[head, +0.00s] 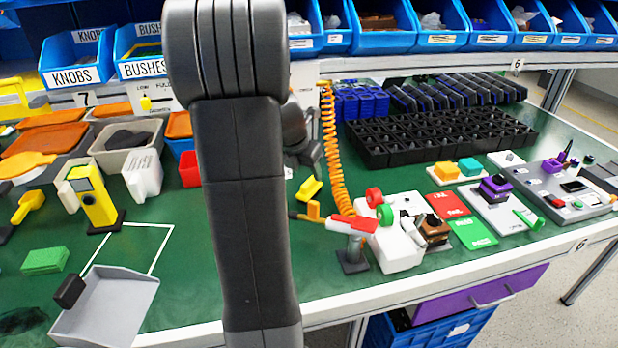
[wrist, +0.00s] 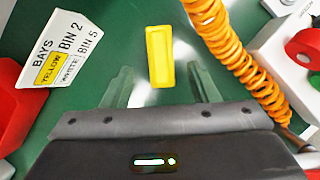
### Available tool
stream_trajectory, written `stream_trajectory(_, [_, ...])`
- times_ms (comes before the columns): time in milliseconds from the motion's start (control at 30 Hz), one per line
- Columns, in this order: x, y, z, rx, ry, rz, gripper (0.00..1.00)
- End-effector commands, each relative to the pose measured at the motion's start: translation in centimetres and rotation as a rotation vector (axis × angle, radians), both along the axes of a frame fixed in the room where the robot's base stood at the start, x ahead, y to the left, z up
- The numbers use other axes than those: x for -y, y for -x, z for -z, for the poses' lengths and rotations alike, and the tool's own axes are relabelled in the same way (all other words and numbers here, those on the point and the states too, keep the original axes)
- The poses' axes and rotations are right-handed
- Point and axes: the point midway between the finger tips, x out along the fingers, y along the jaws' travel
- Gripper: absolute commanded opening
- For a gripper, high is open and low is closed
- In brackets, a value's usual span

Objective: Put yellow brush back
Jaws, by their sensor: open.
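A small yellow block-like piece (head: 309,188), which may be the yellow brush, lies on the green bench just right of my arm. In the wrist view the yellow piece (wrist: 160,57) lies lengthwise ahead of my gripper (wrist: 160,85). My gripper is open, its two fingers spread either side of the line to the piece, and nothing is held. No bristles can be made out. Another yellow handled tool (head: 28,205), also brush-like, lies at the far left of the bench. In the head view my arm hides most of the gripper.
An orange coiled hose (head: 333,145) hangs right of the yellow piece. A white sign (wrist: 70,48) and a red bin (head: 189,169) stand to its left. A grey dustpan (head: 110,305) lies by a white outline at front left. A white fixture (head: 398,248) stands to the right.

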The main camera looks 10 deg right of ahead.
Motion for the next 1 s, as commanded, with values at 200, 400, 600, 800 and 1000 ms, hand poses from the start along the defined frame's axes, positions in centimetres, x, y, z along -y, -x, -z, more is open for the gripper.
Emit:
stream_trajectory(200, [-0.9,0.9,-3.2,0.002,0.001,-0.002,0.54])
stream_trajectory(400, [-1.1,1.2,-3.9,-0.002,0.000,-0.001,0.54])
stream_trajectory(600, [-1.1,1.2,-3.9,-0.002,0.000,-0.001,0.54])
stream_trajectory(800, [-1.1,1.2,-3.9,-0.002,0.000,-0.001,0.54])
stream_trajectory(1000, [-1.1,1.2,-3.9,-0.002,0.000,-0.001,0.54])
